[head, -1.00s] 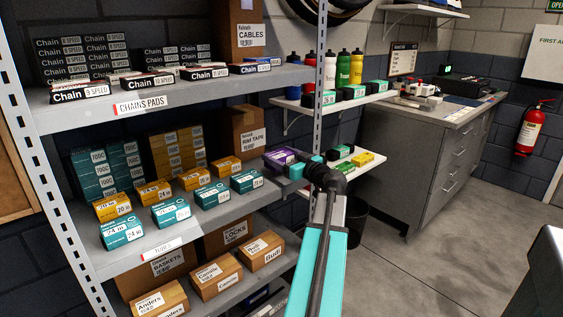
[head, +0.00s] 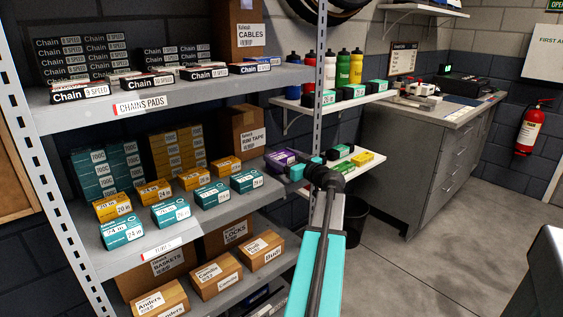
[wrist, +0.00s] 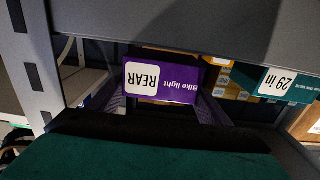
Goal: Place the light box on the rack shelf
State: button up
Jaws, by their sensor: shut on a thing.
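The light box (head: 281,156) is purple with a white label. It also shows in the wrist view (wrist: 178,84), where its "REAR" and "Bike light" print is upside down. The box is held close to the right end of the rack's middle shelf (head: 207,226), near the rack's front right post. I cannot tell whether it touches the shelf.
Teal and yellow tube boxes (head: 246,180) stand along the middle shelf; a teal "29 in" box (wrist: 286,84) is near the light box. The rack post (wrist: 30,60) is close. A small wall shelf (head: 366,178) with small boxes lies beyond.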

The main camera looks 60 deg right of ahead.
jog(key=shift+f, duration=0.9)
jog(key=shift+f+b, duration=0.15)
jog(key=shift+b, duration=0.15)
jog(key=o, duration=0.8)
jog(key=shift+r+p, duration=0.25)
jog(key=shift+p, duration=0.15)
jog(key=b+v, duration=0.1)
jog(key=v, duration=1.1)
jog(key=shift+a, duration=0.1)
jog(key=shift+s, duration=0.15)
